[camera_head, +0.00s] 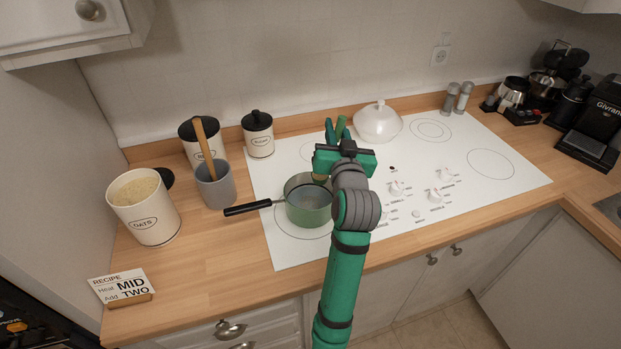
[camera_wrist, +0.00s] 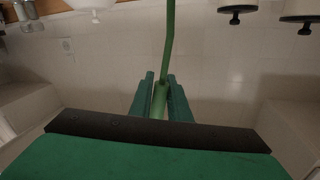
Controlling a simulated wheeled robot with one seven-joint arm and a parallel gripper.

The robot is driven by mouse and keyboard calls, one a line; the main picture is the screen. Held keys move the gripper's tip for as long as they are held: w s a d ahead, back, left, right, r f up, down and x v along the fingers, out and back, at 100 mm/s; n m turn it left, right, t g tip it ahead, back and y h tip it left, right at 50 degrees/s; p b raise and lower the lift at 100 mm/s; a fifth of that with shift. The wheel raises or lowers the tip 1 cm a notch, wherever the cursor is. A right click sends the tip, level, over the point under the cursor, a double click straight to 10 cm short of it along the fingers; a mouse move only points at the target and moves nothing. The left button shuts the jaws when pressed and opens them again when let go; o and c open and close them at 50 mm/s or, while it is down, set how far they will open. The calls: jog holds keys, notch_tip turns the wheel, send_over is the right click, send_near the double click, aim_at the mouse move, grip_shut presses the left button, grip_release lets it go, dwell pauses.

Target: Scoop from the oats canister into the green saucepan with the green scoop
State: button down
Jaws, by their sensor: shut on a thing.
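The oats canister (camera_head: 150,222), white and open, stands at the left of the counter, filled with oats near its rim. The green saucepan (camera_head: 308,212) sits on the front left of the white cooktop, its black handle pointing left. My gripper (camera_head: 335,140) is above the saucepan's back right side, shut on the green scoop's handle (camera_head: 341,125). In the wrist view the scoop's handle (camera_wrist: 168,45) runs between the two fingertips (camera_wrist: 160,98). A small tan patch shows under my gripper at the pan's rim; I cannot tell if it is the scoop's bowl. My wrist hides part of the pan.
A grey crock (camera_head: 216,188) with a wooden utensil stands between canister and saucepan. Two black-lidded canisters, one marked sugar (camera_head: 258,137), stand behind. A white lidded pot (camera_head: 378,124) is at the back. The cooktop's right side is clear.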

jog(key=shift+a, duration=0.25)
jog(key=a+n, duration=0.1)
jog(key=s+a+r+n, duration=0.1)
jog(key=a+n, duration=0.1)
jog(key=shift+s+r, duration=0.15)
jog(key=shift+s, duration=0.05)
dwell(1.2)
jog(key=shift+a+t, duration=0.1)
jog(key=shift+t, duration=0.2)
jog(key=shift+s+a, duration=0.1)
jog(key=shift+a, duration=0.1)
jog(key=shift+s+a+r+n+y, duration=0.15)
jog(key=shift+a+n+y, duration=0.25)
jog(key=shift+a+n, duration=0.4)
